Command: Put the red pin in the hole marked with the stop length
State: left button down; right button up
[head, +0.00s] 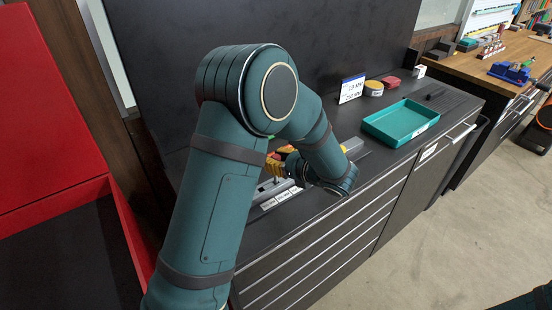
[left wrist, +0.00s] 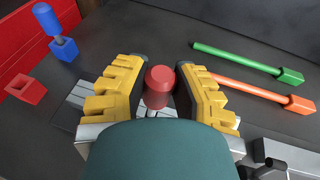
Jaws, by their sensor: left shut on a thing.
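In the left wrist view the red pin (left wrist: 158,86) stands between the yellow fingers of my left gripper (left wrist: 161,78), which is shut on it. The pin's lower end is hidden, so I cannot tell whether it sits in a hole. A grey bar (left wrist: 76,95) with pale marked faces lies below the fingers. In the head view my left gripper (head: 280,160) is mostly hidden behind my own arm. The grey bar (head: 268,203) with white labels shows below it on the bench; its labels are too small to read. My right gripper is not in view.
A sign (head: 352,88) stands at the bench's back, its figures unclear. A teal tray (head: 400,122) lies to the right. In the wrist view are a blue pin (left wrist: 46,20) in a blue block, a red block (left wrist: 26,88), a green rod (left wrist: 235,60) and an orange rod (left wrist: 255,92).

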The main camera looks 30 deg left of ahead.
pick_arm(q)
jog(key=shift+f+b, duration=0.65)
jog(key=shift+f, duration=0.4)
jog(key=c, duration=0.7)
grip_release()
jog(key=shift+c, duration=0.2)
jog(key=shift+d, duration=0.1)
jog(key=v, duration=1.1)
jog(key=shift+d, duration=0.35)
jog(key=shift+r, duration=0.1)
